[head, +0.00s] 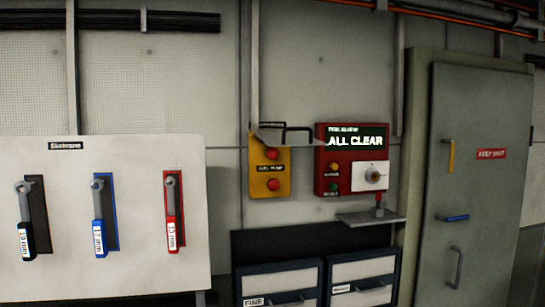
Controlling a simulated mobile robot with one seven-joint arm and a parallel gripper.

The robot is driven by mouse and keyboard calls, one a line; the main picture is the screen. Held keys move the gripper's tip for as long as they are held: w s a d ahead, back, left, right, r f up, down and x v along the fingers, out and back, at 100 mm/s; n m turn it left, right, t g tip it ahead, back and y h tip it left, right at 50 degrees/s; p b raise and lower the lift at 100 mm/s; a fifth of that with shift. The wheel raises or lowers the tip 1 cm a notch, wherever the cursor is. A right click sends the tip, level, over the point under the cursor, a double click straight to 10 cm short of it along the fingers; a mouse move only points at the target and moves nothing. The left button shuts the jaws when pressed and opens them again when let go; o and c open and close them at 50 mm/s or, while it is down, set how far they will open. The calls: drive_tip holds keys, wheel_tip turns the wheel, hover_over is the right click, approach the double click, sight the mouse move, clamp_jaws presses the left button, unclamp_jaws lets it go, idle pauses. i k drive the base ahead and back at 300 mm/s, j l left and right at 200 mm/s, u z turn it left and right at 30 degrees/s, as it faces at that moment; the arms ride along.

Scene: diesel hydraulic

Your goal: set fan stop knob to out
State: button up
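No label reading fan stop is legible, so I cannot tell for certain which control is the fan stop knob. I cannot tell whether the knob is in or out. The same panel has a yellow button (334,167) and a green button (333,187). My gripper is not in view.
A small grey shelf (365,219) juts out below the red panel, holding a small red-topped item. A grey ledge (285,140) overlaps the yellow box's top. Drawer cabinets (280,284) stand below. A wrench board (125,220) is left, a closed grey door (475,200) right.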

sight(272, 152)
drive_tip(key=j+u, duration=0.15)
drive_tip(key=j, duration=0.25)
drive_tip(key=i+j, duration=0.15)
drive_tip(key=i, duration=0.3)
drive_tip(key=i+j, duration=0.1)
drive_tip(key=i, duration=0.35)
